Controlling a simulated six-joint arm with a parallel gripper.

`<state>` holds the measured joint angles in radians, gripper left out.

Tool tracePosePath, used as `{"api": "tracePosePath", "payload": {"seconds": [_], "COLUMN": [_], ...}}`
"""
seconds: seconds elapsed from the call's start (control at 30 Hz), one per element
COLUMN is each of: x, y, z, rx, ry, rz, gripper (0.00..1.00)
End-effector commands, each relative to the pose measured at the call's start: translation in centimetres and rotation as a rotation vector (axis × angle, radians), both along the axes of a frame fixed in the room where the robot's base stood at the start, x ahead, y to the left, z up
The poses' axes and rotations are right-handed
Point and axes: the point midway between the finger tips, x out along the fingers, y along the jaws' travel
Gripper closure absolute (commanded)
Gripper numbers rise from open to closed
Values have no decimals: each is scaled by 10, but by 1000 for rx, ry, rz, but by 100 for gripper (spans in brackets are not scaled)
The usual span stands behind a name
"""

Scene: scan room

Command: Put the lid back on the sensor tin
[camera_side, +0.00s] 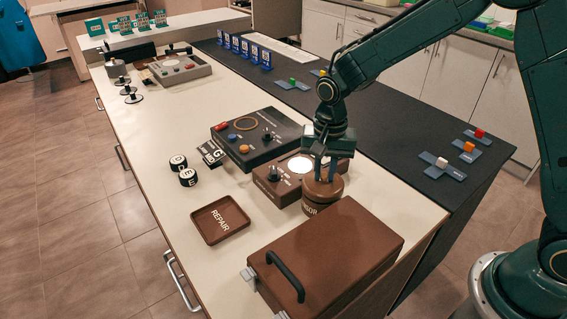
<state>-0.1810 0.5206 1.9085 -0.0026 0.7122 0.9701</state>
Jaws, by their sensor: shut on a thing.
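The sensor tin (318,207) is a round brown tin with partly visible white lettering. It stands upright on the cream worktop, behind the brown case. My gripper (321,174) points down directly over the tin and is shut on the lid (325,187), a brown disc at the top of the tin. The fingers hide the part of the lid that they grip. The lid looks in line with the tin, but I cannot tell whether it rests fully on the rim or sits slightly above it.
A large brown case (335,250) with a black handle stands close in front. A brown box with a dial (272,187) is close behind-left. A REPAIR tray (220,219) lies left, with black cylinders (188,177) beyond. A dark control panel (250,140) is farther back.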

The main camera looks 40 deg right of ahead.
Motion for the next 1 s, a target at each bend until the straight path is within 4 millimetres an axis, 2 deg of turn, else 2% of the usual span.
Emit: {"api": "tracePosePath", "payload": {"seconds": [0.4, 1.0], "x": [0, 0], "y": [0, 0], "z": [-16, -17], "rx": [0, 0], "ry": [1, 1], "rz": [0, 1], "gripper": [100, 100]}}
